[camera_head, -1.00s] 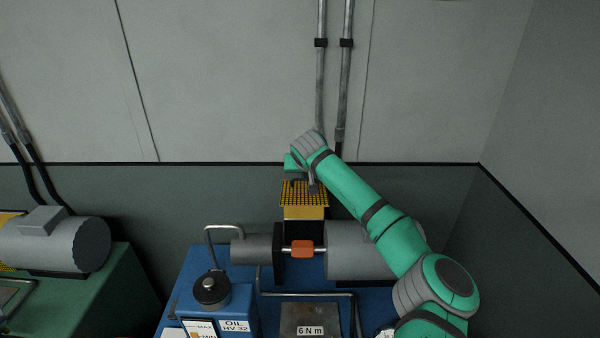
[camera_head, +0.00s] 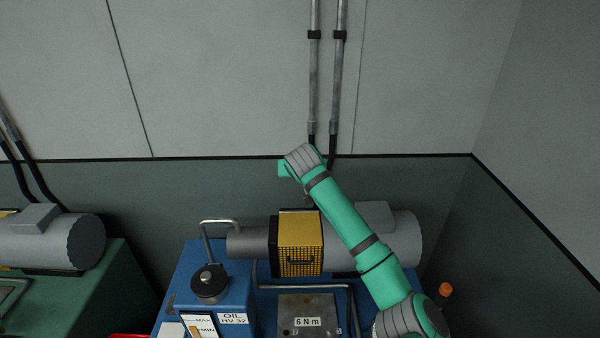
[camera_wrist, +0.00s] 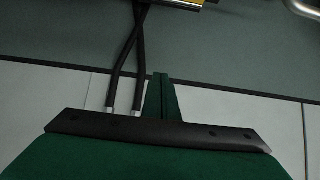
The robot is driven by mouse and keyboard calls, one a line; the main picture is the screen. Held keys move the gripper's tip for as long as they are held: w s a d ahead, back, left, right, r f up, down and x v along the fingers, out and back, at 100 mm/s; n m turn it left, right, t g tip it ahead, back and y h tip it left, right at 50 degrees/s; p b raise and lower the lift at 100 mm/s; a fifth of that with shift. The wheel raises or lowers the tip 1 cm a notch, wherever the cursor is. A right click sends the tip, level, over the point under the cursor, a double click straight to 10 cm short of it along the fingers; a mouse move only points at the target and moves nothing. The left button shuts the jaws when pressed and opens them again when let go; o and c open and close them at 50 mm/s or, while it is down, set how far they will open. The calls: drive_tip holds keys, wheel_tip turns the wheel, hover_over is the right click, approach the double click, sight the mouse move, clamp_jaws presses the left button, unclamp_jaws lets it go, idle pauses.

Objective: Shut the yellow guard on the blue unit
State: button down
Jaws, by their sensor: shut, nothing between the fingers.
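The yellow guard (camera_head: 300,232) on the blue unit (camera_head: 262,305) is down over the gap between the grey cylinder and the motor. Its perforated front with a dark handle faces me, and the orange coupling is hidden behind it. A yellow edge (camera_wrist: 190,4) shows at the top of the wrist view. My gripper (camera_wrist: 160,77) is shut and empty, its green fingers together. In the head view it is mostly hidden by my wrist, above and behind the guard and apparently clear of it.
The grey motor (camera_head: 405,238) lies right of the guard, behind my forearm. A bent pipe (camera_head: 220,223) and black-capped oil tank (camera_head: 210,283) stand left. Conduits (camera_head: 335,90) run up the back wall. A second green unit (camera_head: 85,290) is at far left.

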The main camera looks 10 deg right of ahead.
drive_tip(key=s+f, duration=0.4)
drive_tip(key=s, duration=0.4)
drive_tip(key=shift+s+a+f, duration=0.15)
drive_tip(key=shift+a+f, duration=0.1)
drive_tip(key=shift+a, duration=0.15)
drive_tip(key=shift+d, duration=0.1)
idle(0.4)
